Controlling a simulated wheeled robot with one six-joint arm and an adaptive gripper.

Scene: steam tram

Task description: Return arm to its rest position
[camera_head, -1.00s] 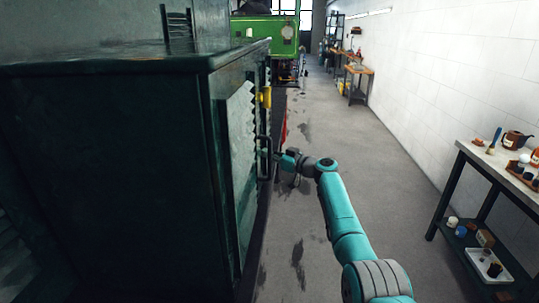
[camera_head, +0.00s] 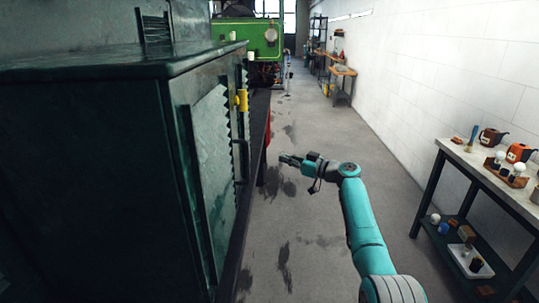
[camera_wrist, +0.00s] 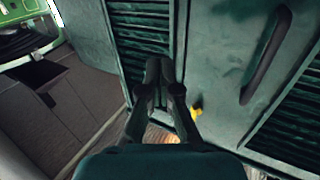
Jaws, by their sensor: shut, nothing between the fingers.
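My teal arm reaches forward over the floor in the head view, to the right of the dark green cabinet-like tram body (camera_head: 90,160). My gripper (camera_head: 284,158) is at its far end, apart from the black door handle (camera_head: 239,160), with a gap between them. In the wrist view my gripper (camera_wrist: 159,66) has its fingers close together, shut and empty, in front of the green louvred panels. The long handle (camera_wrist: 266,55) shows there at the upper right. A yellow fitting (camera_head: 241,100) sits on the tram side above the handle.
A workbench (camera_head: 480,168) with oil cans and small items stands on the right by the white wall. A green locomotive (camera_head: 245,40) stands at the far end. Stained grey floor (camera_head: 340,130) lies open between the tram and the wall.

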